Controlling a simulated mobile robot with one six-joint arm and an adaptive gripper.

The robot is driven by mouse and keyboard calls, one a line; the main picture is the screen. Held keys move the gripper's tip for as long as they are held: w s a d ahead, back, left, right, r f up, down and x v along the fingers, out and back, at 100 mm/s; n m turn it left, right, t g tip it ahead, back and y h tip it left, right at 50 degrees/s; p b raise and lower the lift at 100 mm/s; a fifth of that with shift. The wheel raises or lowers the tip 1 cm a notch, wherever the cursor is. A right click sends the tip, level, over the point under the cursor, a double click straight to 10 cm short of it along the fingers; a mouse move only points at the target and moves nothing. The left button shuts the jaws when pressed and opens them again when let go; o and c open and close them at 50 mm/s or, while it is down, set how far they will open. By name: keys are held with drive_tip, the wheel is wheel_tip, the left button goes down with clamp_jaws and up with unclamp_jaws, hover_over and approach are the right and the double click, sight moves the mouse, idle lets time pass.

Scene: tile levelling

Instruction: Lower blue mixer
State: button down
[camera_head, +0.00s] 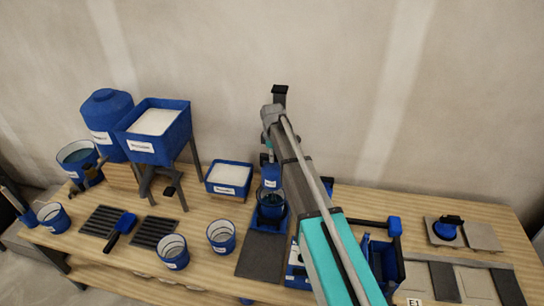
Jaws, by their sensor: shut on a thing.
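The blue mixer (271,177) with a white label hangs upright on its stand in the middle of the table. The stand's dark top (280,91) rises behind my arm. A blue bucket (272,213) stands right under the mixer, and the mixer's lower end is at or inside its mouth; I cannot tell how deep. My arm reaches up from the lower right and covers part of the stand. My gripper (268,153) is at the mixer's upper part, shut on it. Its fingertips are small and mostly hidden by my arm.
A blue tray of white material (229,175) stands just left of the mixer. Open buckets (221,236) (173,252) stand at the front left. A hopper (157,125) and tank (108,120) are further left. Blue-framed equipment (386,263) and tiles (484,237) lie to the right.

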drive_tip(key=shift+s+f, duration=0.1)
drive_tip(key=shift+c, duration=2.4)
unclamp_jaws()
